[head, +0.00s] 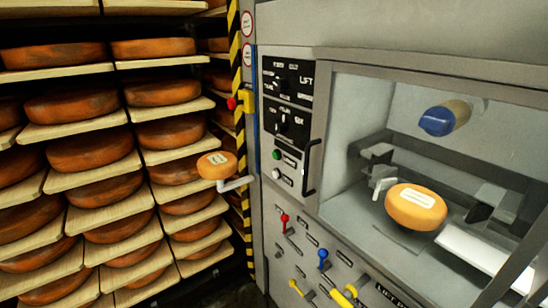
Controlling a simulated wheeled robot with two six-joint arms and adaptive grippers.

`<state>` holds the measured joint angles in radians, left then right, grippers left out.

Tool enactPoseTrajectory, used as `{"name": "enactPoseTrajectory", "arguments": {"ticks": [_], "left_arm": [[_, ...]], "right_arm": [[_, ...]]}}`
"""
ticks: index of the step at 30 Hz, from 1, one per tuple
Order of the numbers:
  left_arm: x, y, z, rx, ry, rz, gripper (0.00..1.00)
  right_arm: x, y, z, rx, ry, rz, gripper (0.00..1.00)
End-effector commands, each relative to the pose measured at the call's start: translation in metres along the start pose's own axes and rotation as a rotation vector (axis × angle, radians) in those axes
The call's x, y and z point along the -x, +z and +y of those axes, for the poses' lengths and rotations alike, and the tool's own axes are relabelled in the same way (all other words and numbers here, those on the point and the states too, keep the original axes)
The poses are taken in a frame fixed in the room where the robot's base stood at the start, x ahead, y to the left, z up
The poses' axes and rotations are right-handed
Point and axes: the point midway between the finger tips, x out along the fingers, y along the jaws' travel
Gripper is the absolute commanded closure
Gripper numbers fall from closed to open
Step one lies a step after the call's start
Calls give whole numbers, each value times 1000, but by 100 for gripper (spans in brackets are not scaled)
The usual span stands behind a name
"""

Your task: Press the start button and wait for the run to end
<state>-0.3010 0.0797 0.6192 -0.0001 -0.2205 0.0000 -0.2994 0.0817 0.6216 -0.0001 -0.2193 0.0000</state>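A green button (277,154) sits on the control panel (288,132) on the machine's front. A white button (276,174) sits just below it. The small labels beside them are too small to read, so I cannot tell for sure which is the start button. An orange cheese wheel (416,206) with a pale label lies inside the machine's chamber, below a blue-ended cylinder (438,121). Neither of my grippers shows in the head view.
A rack (78,131) of brown cheese wheels on boards fills the left. A yellow box with a red knob (232,103) is on the striped post. A small labelled cheese (217,165) sits by a bracket. Red (285,219), blue (323,255) and yellow levers (296,287) stick out below.

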Motion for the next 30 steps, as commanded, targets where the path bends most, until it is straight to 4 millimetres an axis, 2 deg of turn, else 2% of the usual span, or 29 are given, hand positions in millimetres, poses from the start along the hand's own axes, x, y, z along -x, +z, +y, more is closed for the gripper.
{"name": "enactPoseTrajectory", "arguments": {"ticks": [1,9,30], "left_arm": [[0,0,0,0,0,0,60],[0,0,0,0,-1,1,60],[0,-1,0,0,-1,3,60]], "right_arm": [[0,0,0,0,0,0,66],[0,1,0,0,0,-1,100],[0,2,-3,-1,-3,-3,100]]}}
